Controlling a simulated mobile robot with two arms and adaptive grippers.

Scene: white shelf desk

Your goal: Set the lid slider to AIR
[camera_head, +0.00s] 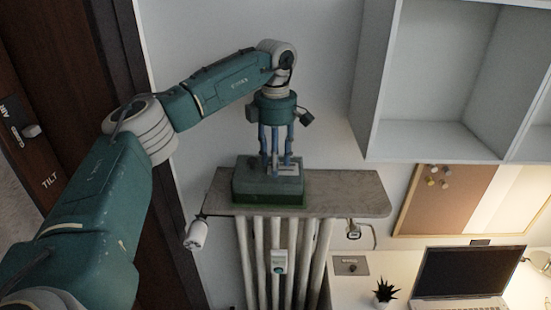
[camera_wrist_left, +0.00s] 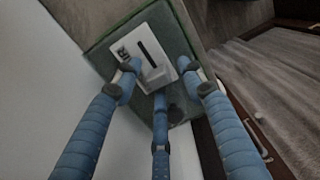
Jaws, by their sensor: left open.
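A grey-green box (camera_head: 248,190) stands on the shelf board above a radiator. In the left wrist view the box lid (camera_wrist_left: 112,40) has a white slider plate (camera_wrist_left: 132,68) with a dark straight slot and a dark label that seems to read AIR beside it. A pale slider knob (camera_wrist_left: 157,74) sits at the slot's end nearest my fingers. My left gripper (camera_head: 274,165) points down over the lid, its blue fingers (camera_wrist_left: 160,84) open and spread around the knob. I cannot tell whether any finger touches it. My right gripper is not in view.
The shelf board (camera_head: 350,193) has free room to the right of the box. White pipes hang below, with a thermostat valve (camera_head: 196,234) at left. A dark panel (camera_head: 45,110) with a TILT label is at far left. A laptop (camera_head: 460,275) stands on the desk.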

